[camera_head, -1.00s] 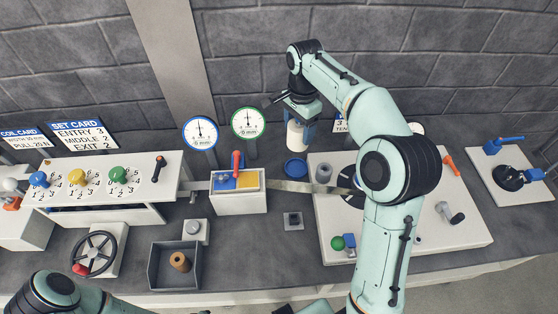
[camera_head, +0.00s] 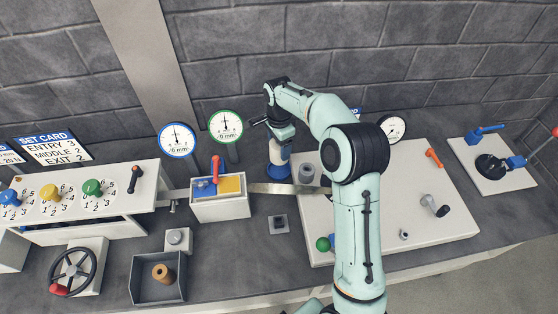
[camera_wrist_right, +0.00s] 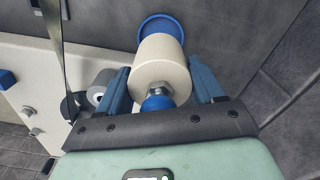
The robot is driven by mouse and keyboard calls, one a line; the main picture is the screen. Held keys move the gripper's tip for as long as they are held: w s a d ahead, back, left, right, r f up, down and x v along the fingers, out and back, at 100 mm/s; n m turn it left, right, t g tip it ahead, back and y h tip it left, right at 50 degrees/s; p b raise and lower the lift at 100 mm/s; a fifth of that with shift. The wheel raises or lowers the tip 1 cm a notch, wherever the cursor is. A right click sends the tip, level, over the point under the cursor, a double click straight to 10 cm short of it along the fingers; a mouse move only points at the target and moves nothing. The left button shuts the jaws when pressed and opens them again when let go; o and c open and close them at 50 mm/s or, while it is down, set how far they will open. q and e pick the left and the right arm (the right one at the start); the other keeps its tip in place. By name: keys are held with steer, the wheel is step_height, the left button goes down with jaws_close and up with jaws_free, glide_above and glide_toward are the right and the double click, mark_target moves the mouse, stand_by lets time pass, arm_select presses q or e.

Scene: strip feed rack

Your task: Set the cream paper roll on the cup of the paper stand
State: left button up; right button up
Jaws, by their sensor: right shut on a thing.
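The cream paper roll (camera_head: 277,159) is held upright between the fingers of my right gripper (camera_head: 279,146). In the right wrist view the roll (camera_wrist_right: 160,62) sits between the two blue fingers, with a blue knob and metal collar at its near end. The blue round cup of the paper stand (camera_head: 277,173) is directly under the roll; its rim also shows past the roll's far end in the right wrist view (camera_wrist_right: 150,22). The roll hides most of the cup. I cannot tell whether the roll touches it. My left gripper is out of view.
A grey cylinder (camera_head: 307,173) stands just right of the cup on the white panel (camera_head: 405,235). A metal strip (camera_head: 265,188) runs in front of the cup from the box with blue and yellow top (camera_head: 222,208). Two dials (camera_head: 226,126) stand to the left.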

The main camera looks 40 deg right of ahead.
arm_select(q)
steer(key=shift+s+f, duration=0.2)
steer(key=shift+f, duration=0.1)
arm_select(e)
steer(key=shift+f, duration=3.5)
steer(key=shift+f, duration=0.1)
steer(key=o, duration=1.1)
steer(key=shift+f, duration=0.1)
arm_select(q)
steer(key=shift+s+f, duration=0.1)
arm_select(e)
step_height(320, 180, up, 12)
steer(key=shift+r+p, duration=0.2)
steer(key=shift+p, duration=0.2)
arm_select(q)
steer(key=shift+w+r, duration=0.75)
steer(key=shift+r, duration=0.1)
